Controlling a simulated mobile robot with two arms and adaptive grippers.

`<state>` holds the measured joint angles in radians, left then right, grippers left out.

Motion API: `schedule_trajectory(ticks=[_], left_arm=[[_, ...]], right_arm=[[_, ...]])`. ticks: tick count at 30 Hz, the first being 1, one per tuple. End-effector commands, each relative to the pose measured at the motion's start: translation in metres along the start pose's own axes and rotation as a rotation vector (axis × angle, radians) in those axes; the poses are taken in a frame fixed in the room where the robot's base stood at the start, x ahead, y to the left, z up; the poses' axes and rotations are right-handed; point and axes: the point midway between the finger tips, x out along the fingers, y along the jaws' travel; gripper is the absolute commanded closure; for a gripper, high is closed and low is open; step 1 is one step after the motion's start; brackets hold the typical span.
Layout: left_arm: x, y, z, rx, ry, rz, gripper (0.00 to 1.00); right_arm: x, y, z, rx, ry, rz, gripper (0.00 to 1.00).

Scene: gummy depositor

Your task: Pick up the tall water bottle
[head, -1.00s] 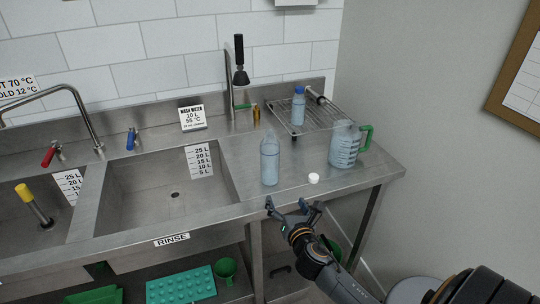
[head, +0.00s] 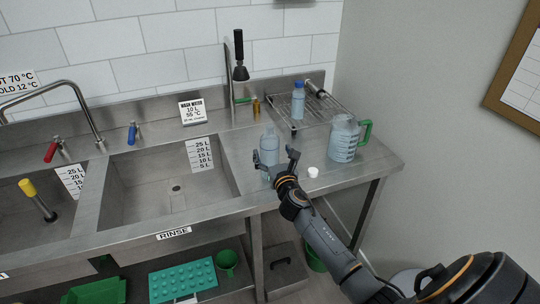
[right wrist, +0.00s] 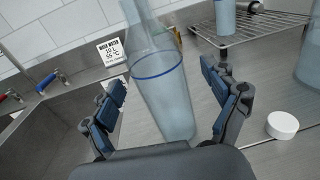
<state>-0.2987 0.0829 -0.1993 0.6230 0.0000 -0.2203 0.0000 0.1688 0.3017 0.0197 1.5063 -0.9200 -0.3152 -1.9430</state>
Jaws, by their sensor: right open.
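The tall water bottle (head: 269,143) is clear, uncapped and filled with pale blue liquid. It stands upright on the steel drainboard, right of the rinse sink. In the right wrist view the bottle (right wrist: 168,90) rises between the two blue-padded fingers, with a gap on each side. My right gripper (head: 275,162) is open, with its fingers either side of the lower part of the bottle. In the head view the gripper hides the bottle's base. A white cap (head: 313,172) lies on the drainboard to the right and also shows in the right wrist view (right wrist: 282,125). My left gripper is not in view.
A wire rack (head: 325,106) behind holds a blue-capped bottle (head: 298,100). A measuring jug (head: 344,139) with a green handle stands to the right. The rinse sink (head: 170,180) is left.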

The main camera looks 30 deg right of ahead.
Motion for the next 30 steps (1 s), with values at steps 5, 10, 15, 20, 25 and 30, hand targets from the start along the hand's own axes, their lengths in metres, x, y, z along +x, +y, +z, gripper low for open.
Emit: schedule_trajectory(ticks=[5, 10, 15, 20, 25, 30], left_arm=[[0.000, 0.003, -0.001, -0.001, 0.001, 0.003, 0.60], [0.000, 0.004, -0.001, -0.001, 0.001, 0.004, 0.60], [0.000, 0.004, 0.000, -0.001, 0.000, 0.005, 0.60], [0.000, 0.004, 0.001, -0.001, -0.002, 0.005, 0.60], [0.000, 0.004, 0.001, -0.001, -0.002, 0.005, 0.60], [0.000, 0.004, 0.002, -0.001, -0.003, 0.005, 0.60]], right_arm=[[0.024, 0.002, -0.001, 0.001, 0.000, -0.002, 0.14], [0.030, 0.002, -0.002, 0.001, 0.000, 0.000, 0.14], [0.030, 0.002, -0.002, 0.000, 0.000, 0.000, 0.16], [0.030, 0.002, -0.002, 0.000, 0.000, 0.000, 0.48], [0.030, 0.002, -0.002, 0.000, 0.001, 0.000, 0.76], [0.030, 0.002, -0.001, 0.000, 0.000, 0.000, 0.76]])
